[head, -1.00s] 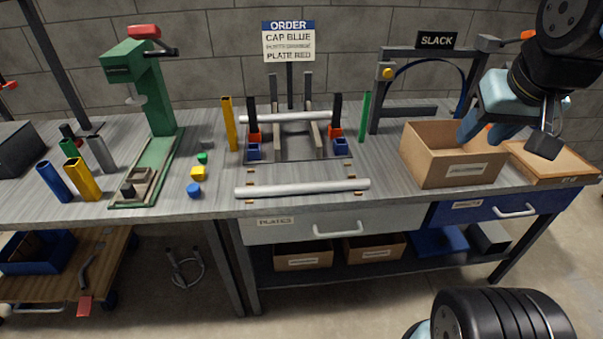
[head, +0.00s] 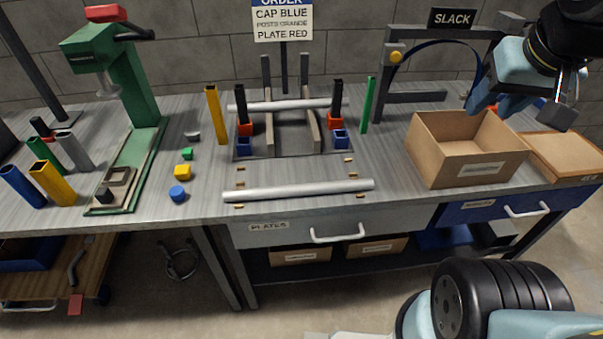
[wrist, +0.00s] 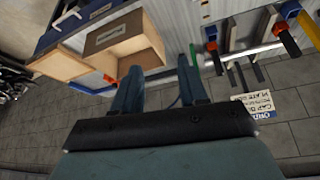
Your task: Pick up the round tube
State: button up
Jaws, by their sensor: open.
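A long silver round tube (head: 298,190) lies crosswise near the front of the bench, between small brass-coloured marks. A second silver tube (head: 282,105) lies across the fixture behind it, by the black posts with red-orange bases. A silver tube across the fixture also shows in the wrist view (wrist: 258,49). My gripper (head: 493,103) is at the upper right, above the back of the open cardboard box, far to the right of both tubes.
The open cardboard box (head: 481,169) stands on the right of the bench. A green press (head: 132,85) and several coloured tubes stand left. A slack gauge frame (head: 412,97) rises behind. Small caps lie left of the front tube. The bench around that tube is mostly clear.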

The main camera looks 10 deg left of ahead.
jog(key=shift+d, duration=0.15)
jog(key=shift+o, duration=1.5)
jog(key=shift+w, duration=0.2)
jog(key=shift+o, duration=0.4)
jog(key=w+a+f+n+g, duration=0.1)
jog(key=w+a+f+n, duration=0.2)
jog(key=w+a+n, duration=0.3)
jog(key=shift+w+a+f+g, duration=0.25)
jog(key=shift+w+a+g, duration=0.15)
jog(key=shift+a, duration=0.15)
jog(key=n+g, duration=0.4)
jog(key=n, duration=1.1)
send_over(299, 186)
jog(key=f, duration=2.5)
jog(key=shift+w+d+f, duration=0.1)
jog(key=shift+d+f, duration=0.05)
jog(key=shift+d, duration=0.15)
jog(key=shift+a+f, duration=0.15)
jog(key=shift+f, duration=1.2)
jog(key=shift+a+f, duration=0.1)
jog(key=shift+f, duration=1.2)
